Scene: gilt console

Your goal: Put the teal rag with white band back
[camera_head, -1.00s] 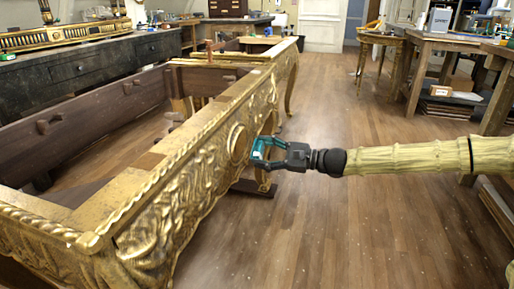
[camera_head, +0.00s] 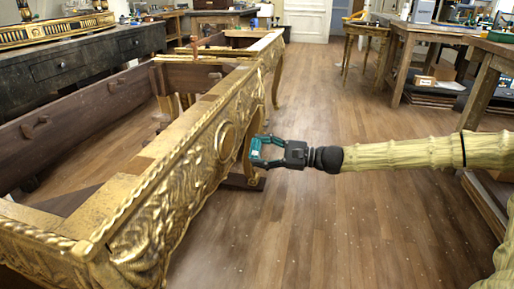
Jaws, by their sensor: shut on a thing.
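My gripper (camera_head: 258,152) reaches in from the right on my pale, ribbed arm, beside the carved front of the gilt console (camera_head: 190,165). It is shut on the teal rag (camera_head: 256,151), a small piece between the fingers. A lighter patch shows on the rag, but it is too small to tell if this is the white band. In the picture the rag lies just right of the console's round medallion (camera_head: 225,140). I cannot tell how wide the gap to the carving is.
A dark workbench (camera_head: 90,55) with gilt carved pieces stands behind the console at the left. Wooden tables (camera_head: 430,38) with tools and boxes stand at the right. A small table (camera_head: 365,32) is farther back. The wooden floor (camera_head: 330,100) in the middle is clear.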

